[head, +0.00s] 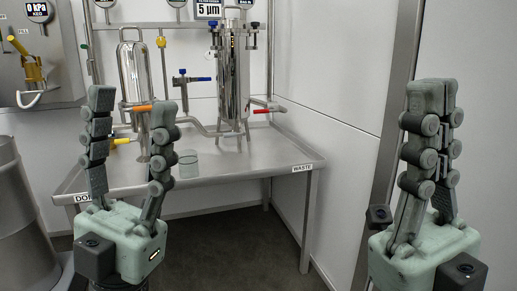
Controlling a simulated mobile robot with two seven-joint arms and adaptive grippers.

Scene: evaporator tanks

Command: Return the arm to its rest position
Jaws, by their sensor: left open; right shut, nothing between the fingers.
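My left gripper (132,115) is at the left of the head view, pointing up. Its two jointed fingers are spread apart with nothing between them. My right gripper (437,100) is at the right, also pointing up. Its fingers are together and it holds nothing. Both grippers are in front of the steel table, apart from everything on it. The arm links below the grippers are mostly out of the picture.
A steel table (235,172) carries two steel tanks, the left one (134,68) and the right one (232,75), with pipes and coloured valve handles. A glass beaker (188,164) stands on it. A steel drum (22,225) is at the far left. The floor between the grippers is clear.

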